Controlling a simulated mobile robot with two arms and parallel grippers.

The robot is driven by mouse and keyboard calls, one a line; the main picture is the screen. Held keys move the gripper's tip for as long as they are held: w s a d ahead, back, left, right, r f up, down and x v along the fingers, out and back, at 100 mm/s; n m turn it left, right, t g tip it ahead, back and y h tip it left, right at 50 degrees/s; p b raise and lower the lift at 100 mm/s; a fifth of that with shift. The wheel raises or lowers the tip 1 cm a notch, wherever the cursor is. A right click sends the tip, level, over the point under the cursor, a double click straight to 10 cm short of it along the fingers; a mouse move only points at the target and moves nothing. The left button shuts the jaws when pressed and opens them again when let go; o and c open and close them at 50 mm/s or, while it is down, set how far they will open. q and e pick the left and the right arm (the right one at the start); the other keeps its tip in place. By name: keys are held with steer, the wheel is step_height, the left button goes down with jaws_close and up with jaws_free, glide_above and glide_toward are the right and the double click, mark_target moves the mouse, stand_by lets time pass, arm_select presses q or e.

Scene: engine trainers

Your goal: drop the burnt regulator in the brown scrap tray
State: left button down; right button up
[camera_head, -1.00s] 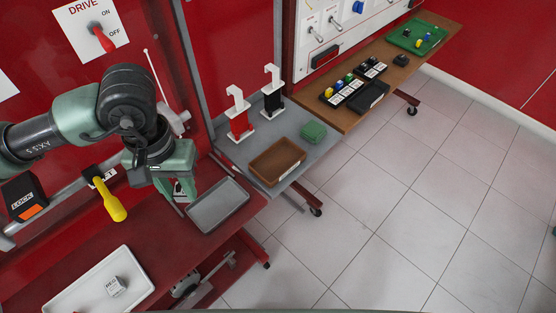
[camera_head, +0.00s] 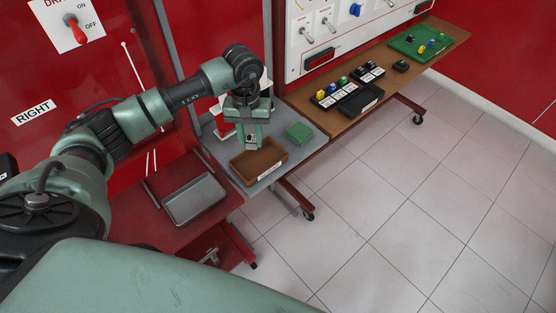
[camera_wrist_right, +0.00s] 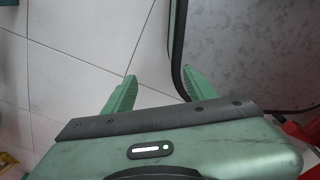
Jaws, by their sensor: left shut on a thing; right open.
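My left gripper (camera_head: 253,143) is over the brown scrap tray (camera_head: 272,172), at the tray's back part. Its fingers point down and are shut on a small dark and pale thing (camera_head: 250,139), which I take for the burnt regulator; the fingers hide most of it. I cannot tell exactly how high it is above the tray floor. The tray looks empty where I can see inside. My right gripper (camera_wrist_right: 157,80) is open and empty in the right wrist view, with pale floor tiles and a dark-edged grey surface beyond it.
Red and white holders stand behind my left gripper. A grey tray (camera_head: 195,199) lies on the red bench at left. A wooden table (camera_head: 330,125) with dark trays stands further right.

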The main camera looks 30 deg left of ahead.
arm_select(q)
steer(key=shift+s+a+f+b, duration=0.1)
steer(key=shift+f+b, duration=0.2)
steer(key=shift+f, duration=0.4)
step_height(320, 180, down, 4)
steer(key=shift+r+b, duration=0.1)
steer(key=shift+b, duration=0.75)
steer(key=shift+f, duration=0.3)
arm_select(e)
steer(key=shift+w+a+f, duration=0.15)
steer(key=shift+a+f, duration=0.05)
steer(key=shift+f, duration=0.45)
steer(key=shift+w+a+f, duration=0.1)
steer(key=shift+a+f, duration=0.05)
steer(key=shift+f, duration=0.45)
arm_select(q)
steer(key=c, duration=1)
jaws_free()
arm_select(e)
steer(key=shift+s, duration=0.1)
arm_select(q)
steer(key=shift+o, duration=0.2)
step_height(320, 180, up, 7)
steer(key=shift+f+b, duration=0.2)
steer(key=shift+b, duration=0.4)
steer(key=shift+r, duration=0.65)
arm_select(e)
steer(key=shift+f, duration=0.6)
